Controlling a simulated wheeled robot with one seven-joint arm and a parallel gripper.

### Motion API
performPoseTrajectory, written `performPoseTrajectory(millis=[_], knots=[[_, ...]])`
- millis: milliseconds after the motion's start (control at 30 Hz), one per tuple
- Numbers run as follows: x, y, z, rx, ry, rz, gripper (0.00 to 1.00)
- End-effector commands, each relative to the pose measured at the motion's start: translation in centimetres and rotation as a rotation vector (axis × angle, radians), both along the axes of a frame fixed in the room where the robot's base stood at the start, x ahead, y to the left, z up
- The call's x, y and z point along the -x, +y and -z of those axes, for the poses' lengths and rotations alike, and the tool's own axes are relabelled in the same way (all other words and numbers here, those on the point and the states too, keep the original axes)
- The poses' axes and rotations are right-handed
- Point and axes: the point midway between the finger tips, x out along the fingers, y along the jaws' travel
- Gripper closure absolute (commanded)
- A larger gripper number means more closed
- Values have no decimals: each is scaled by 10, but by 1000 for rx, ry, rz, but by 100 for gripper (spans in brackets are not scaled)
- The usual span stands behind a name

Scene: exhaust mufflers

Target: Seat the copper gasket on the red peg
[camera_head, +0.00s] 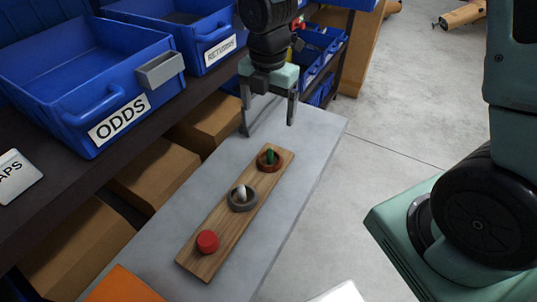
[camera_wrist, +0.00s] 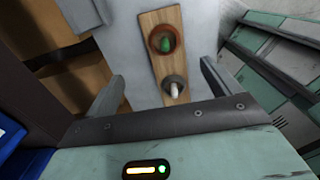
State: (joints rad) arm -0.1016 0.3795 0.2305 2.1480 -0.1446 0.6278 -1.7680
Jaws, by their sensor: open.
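A wooden board (camera_head: 222,225) with three pegs lies on the grey table. The copper gasket (camera_head: 260,166) is a brown-copper ring around the green peg (camera_head: 269,156) at the board's far end. The wrist view also shows the copper gasket (camera_wrist: 154,47) around the green peg. The red peg (camera_head: 207,241) stands at the near end with no ring visible around it; it is not seen in the wrist view. My gripper (camera_head: 267,126) is open and empty, above the table just beyond the green peg.
A grey ring (camera_head: 242,207) surrounds the white peg (camera_head: 241,193) mid-board. Blue bins, one marked ODDS (camera_head: 85,85), line the dark shelf at left. Cardboard boxes (camera_head: 150,180) sit below. An orange item (camera_head: 124,287) lies at the table's near end. The table right of the board is clear.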

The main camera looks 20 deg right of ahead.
Motion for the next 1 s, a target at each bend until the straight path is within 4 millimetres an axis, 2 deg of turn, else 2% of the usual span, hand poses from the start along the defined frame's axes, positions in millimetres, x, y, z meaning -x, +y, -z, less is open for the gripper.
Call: performPoseTrajectory(millis=[33,200,400,667,833,1000], knots=[[2,0,12,2,7,-2,11],[2,0,48,3,7,0,11],[2,1,82,1,4,0,11],[4,1,100,2,4,1,11],[13,1,124,3,5,1,11],[12,1,143,0,2,3,11]])
